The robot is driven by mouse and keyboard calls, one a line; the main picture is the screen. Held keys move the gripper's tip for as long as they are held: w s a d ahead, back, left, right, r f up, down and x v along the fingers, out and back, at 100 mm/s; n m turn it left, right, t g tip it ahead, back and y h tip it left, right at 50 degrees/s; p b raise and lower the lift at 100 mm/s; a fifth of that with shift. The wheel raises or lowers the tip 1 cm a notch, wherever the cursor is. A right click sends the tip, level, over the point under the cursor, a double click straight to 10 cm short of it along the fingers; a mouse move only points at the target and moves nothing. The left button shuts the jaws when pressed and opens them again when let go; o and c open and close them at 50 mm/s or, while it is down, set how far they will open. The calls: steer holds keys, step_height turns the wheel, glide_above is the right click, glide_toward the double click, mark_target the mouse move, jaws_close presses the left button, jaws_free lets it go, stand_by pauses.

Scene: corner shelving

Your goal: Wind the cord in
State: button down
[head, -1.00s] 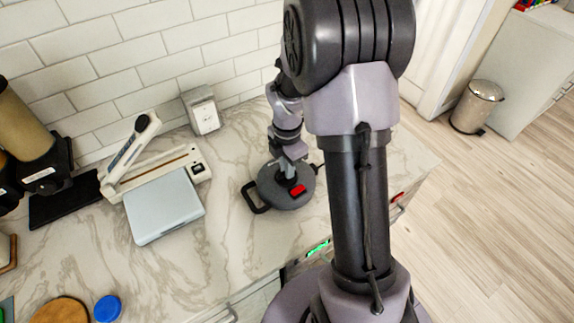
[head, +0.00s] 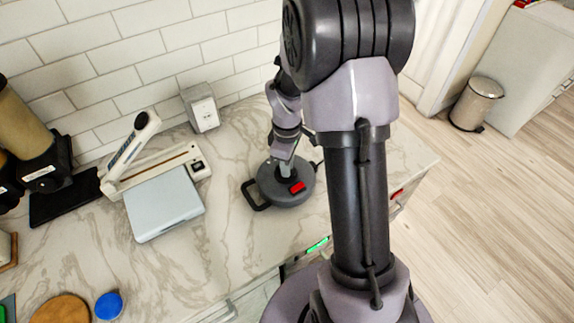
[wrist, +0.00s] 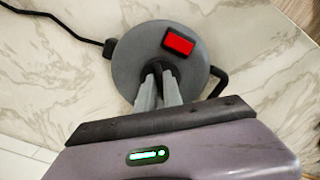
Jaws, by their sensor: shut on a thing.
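The cord reel (head: 303,178) is a flat grey round disc lying on the marble counter. It has a red block (head: 297,187) on top and a black loop handle (head: 252,197) at its side. The wrist view shows the disc (wrist: 130,65) closely, with a black cord (wrist: 50,18) running off to the upper left from a dark piece at its rim. My gripper (wrist: 157,72) reaches down to the reel's top and is shut on a small dark knob near the middle. The fingers mostly hide the knob.
Left of the reel stands a cream device with a raised arm (head: 130,140) and a pale flat plate (head: 162,205). A small white box (head: 200,107) stands by the tiled wall. A blue lid (head: 109,305) lies at front left. Bare counter surrounds the reel.

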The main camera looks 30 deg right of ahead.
steer(key=m, duration=0.5)
steer(key=shift+b, duration=0.4)
steer(key=m+b, duration=0.1)
steer(key=m, duration=0.5)
steer(key=shift+a, duration=0.15)
steer(key=m+b, duration=0.1)
steer(key=m, duration=0.4)
steer(key=shift+b, duration=0.3)
steer(key=m+b, duration=0.1)
steer(key=m, duration=0.4)
steer(key=shift+w+a+m+b, duration=0.1)
steer(key=shift+m+b, duration=0.25)
steer(key=shift+m, duration=0.05)
steer(key=m+b, duration=0.2)
steer(key=m, duration=0.3)
steer(key=shift+w, duration=0.1)
steer(key=m+b, duration=0.2)
steer(key=m, duration=0.3)
steer(key=shift+m, duration=0.4)
steer(key=m+b, duration=0.2)
steer(key=m, duration=0.3)
steer(key=shift+w+m, duration=0.15)
steer(key=shift+m, duration=0.15)
steer(key=m+b, duration=0.2)
steer(key=m, duration=0.3)
steer(key=shift+m+b, duration=0.3)
